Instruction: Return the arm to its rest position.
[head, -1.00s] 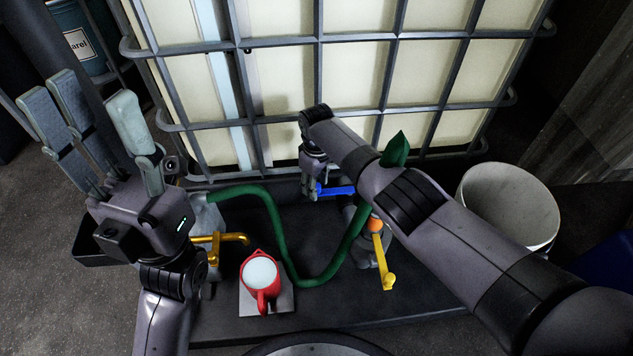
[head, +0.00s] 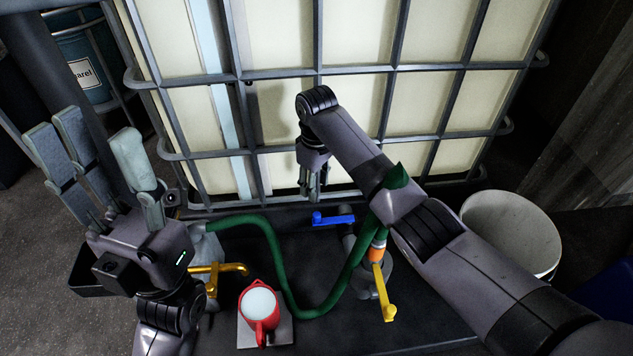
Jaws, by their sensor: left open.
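My left gripper (head: 98,165) is at the left with its fingers pointing up, spread apart and empty. My right arm reaches in from the lower right. Its gripper (head: 313,180) points down in front of the caged tank, above and behind the blue valve handle (head: 333,219). The right gripper's fingers are small and dark, and I cannot tell how far apart they are. Nothing is seen hanging from them. The blue handle lies crosswise, apart from the fingers in the picture.
The caged tank (head: 352,87) fills the back. A red jug (head: 260,309) with pale contents stands below the golden tap (head: 219,269). A green hose (head: 279,262) runs to the right, near a yellow handle (head: 384,293). A white bucket (head: 510,232) stands at the right.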

